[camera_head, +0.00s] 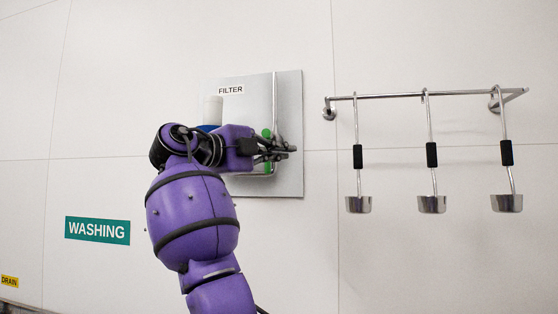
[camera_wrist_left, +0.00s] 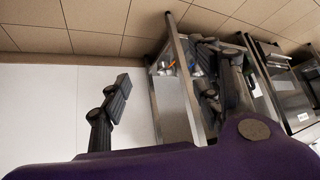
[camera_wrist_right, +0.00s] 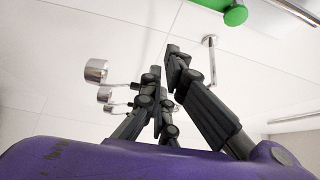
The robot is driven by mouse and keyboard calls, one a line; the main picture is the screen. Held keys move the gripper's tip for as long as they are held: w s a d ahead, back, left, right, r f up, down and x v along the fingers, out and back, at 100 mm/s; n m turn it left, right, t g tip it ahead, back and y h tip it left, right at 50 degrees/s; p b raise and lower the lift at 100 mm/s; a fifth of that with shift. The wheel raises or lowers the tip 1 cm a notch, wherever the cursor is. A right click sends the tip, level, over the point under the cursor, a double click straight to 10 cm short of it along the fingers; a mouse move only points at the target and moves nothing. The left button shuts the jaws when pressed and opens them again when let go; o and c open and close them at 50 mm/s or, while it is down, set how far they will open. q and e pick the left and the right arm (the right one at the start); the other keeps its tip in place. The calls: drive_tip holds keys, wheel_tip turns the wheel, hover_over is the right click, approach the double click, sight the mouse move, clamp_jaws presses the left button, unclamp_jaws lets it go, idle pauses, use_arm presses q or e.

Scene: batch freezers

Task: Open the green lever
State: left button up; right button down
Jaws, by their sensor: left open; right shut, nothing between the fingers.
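The green lever (camera_head: 267,134) shows as a small green piece on the pipe of the grey filter panel (camera_head: 289,180), partly hidden behind my right gripper. My right gripper (camera_head: 284,150) is in front of the panel, with its fingertips just right of and below the green piece. In the right wrist view a round green end (camera_wrist_right: 236,14) is at the top, above and right of the fingertips and apart from them. The right fingers (camera_wrist_right: 164,62) are shut with nothing between them. My left gripper (camera_wrist_left: 162,62) is open and empty; it is outside the head view.
A metal rail (camera_head: 430,95) with hanging ladles (camera_head: 432,203) is on the wall to the right. A white cylinder (camera_head: 213,110) with a blue base is left of the lever. In the left wrist view, a steel unit (camera_wrist_left: 178,105) stands beyond the fingers.

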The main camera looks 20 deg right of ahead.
use_arm(q)
drive_tip(key=shift+w+d+f+b, duration=0.45)
drive_tip(key=shift+w+f, duration=0.1)
use_arm(e)
drive_tip(key=v, duration=0.6)
drive_tip(key=shift+w+f, duration=0.25)
drive_tip(key=shift+w, duration=0.15)
use_arm(q)
drive_tip(key=shift+s, duration=0.25)
drive_tip(key=shift+a, duration=0.1)
